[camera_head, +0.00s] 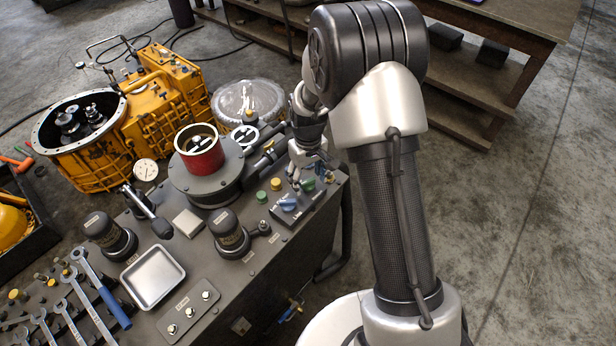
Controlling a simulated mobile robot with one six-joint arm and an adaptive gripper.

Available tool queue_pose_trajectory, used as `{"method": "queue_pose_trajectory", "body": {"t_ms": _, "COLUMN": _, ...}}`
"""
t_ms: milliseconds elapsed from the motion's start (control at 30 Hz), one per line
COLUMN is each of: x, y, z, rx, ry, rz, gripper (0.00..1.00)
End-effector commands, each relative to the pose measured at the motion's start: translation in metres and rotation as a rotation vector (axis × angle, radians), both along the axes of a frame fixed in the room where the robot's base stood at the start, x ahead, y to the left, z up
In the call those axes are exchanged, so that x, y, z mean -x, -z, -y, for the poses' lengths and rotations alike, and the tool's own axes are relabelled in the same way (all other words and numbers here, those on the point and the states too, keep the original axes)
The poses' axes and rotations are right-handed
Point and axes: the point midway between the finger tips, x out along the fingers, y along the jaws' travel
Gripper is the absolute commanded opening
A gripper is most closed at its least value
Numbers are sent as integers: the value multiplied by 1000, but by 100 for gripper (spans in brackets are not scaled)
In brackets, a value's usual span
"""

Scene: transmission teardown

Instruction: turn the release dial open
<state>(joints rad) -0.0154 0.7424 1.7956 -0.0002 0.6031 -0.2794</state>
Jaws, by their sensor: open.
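A small dark control box (303,218) with white lettering sits at the right end of the grey bench. A blue knob (288,204) stands on it and looks like the dial; the lettering is too small to read. My gripper (309,178) points down over this end of the bench, above and behind the blue knob. It is open, and nothing shows between its fingers. I cannot tell how far its fingertips are from the panel.
A red cylinder (202,155) stands on a round grey base. Dark cylinders (229,230), a metal tray (153,277) and wrenches (88,292) occupy the bench. A yellow transmission housing (120,130) stands behind it. Bare floor (520,230) lies to the right.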

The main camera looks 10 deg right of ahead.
Motion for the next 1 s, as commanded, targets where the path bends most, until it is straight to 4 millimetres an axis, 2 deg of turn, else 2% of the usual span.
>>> {"method": "queue_pose_trajectory", "body": {"t_ms": 267, "x": -1, "y": -7, "z": 0, "rx": -1, "ry": 1, "rz": 2, "gripper": 58}}
{"method": "queue_pose_trajectory", "body": {"t_ms": 367, "x": -1, "y": -22, "z": 0, "rx": 0, "ry": 1, "rz": 4, "gripper": 58}}
{"method": "queue_pose_trajectory", "body": {"t_ms": 700, "x": -1, "y": -93, "z": 0, "rx": 0, "ry": 0, "rz": 4, "gripper": 58}}
{"method": "queue_pose_trajectory", "body": {"t_ms": 833, "x": -1, "y": -110, "z": 0, "rx": 0, "ry": 0, "rz": 3, "gripper": 58}}
{"method": "queue_pose_trajectory", "body": {"t_ms": 1000, "x": 0, "y": -120, "z": 0, "rx": 0, "ry": 0, "rz": 1, "gripper": 58}}
